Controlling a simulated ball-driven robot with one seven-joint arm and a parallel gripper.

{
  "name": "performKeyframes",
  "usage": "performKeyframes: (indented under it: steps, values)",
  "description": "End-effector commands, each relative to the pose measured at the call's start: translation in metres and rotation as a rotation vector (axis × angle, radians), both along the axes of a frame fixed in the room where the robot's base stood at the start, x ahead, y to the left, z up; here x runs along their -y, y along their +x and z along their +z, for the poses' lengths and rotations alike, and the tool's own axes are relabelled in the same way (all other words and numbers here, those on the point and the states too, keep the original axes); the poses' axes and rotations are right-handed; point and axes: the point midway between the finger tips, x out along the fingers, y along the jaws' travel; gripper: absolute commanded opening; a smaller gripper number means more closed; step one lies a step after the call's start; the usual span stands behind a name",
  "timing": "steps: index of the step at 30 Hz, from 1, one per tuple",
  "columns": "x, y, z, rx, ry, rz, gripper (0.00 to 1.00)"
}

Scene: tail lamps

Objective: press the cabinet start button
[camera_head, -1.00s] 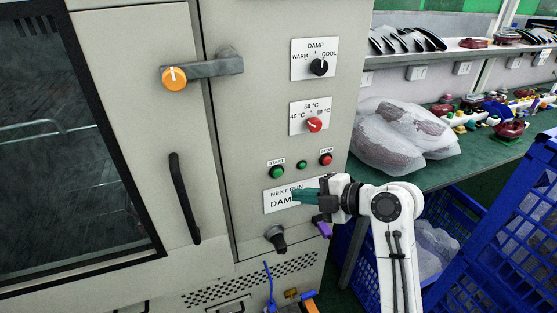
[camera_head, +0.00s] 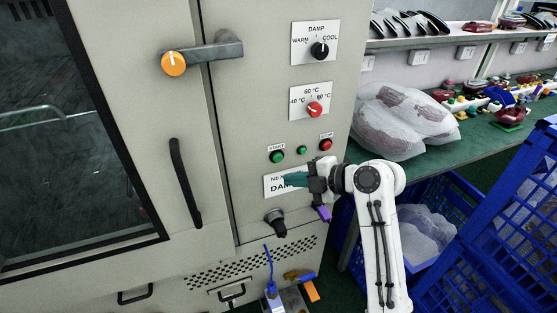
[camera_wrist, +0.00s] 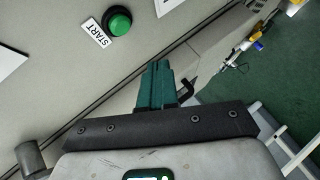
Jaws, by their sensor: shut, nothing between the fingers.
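The green start button (camera_head: 277,156) sits on the grey cabinet's control panel (camera_head: 232,130), under a small START label. In the wrist view the start button (camera_wrist: 117,21) is at the upper left, with the START label beside it. My gripper (camera_head: 288,180) has teal fingers that are shut and empty. It is just below and slightly right of the start button, in front of the NEXT RUN plate, and covers part of that plate. In the wrist view my gripper (camera_wrist: 157,68) points up the picture, with its tips below and right of the button and apart from it.
A small green lamp or button (camera_head: 302,151) and a red STOP button (camera_head: 326,144) are to the right of start. Above them are a red temperature knob (camera_head: 314,110) and a black knob (camera_head: 319,50). A dark knob (camera_head: 275,223) is below. Blue crates (camera_head: 480,240) stand at right.

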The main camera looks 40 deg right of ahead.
Motion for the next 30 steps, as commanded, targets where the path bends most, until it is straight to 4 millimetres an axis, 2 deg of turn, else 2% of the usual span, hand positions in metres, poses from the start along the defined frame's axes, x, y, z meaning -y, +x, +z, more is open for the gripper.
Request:
performKeyframes:
  steps: [6, 12, 30]
  values:
    - [0.008, 0.027, -0.003, 0.000, -0.001, 0.000, 0.00]
    - [0.012, 0.041, -0.001, 0.000, 0.000, -0.001, 0.00]
    - [0.013, 0.045, 0.000, -0.001, -0.001, -0.001, 0.00]
